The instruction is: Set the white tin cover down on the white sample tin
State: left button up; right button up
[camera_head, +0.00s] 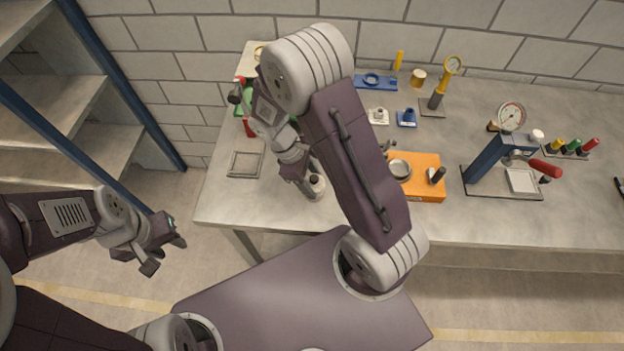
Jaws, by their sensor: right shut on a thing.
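My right gripper (307,182) reaches down to the front left part of the table. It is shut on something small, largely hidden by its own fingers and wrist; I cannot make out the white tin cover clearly. A small white round thing with a dark top (316,192) stands at its fingertips and looks like the white sample tin. I cannot tell whether the cover touches it. My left gripper (160,257) hangs empty over the floor, left of the table, with its fingers apart.
An empty grey frame (245,164) lies left. A blue press with a gauge (490,158) stands at the right. The front table edge runs close by.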

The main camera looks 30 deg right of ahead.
jog(key=shift+f, duration=0.1)
jog(key=o, duration=1.9)
notch_tip(320, 180, up, 8)
jog(key=p, duration=0.8)
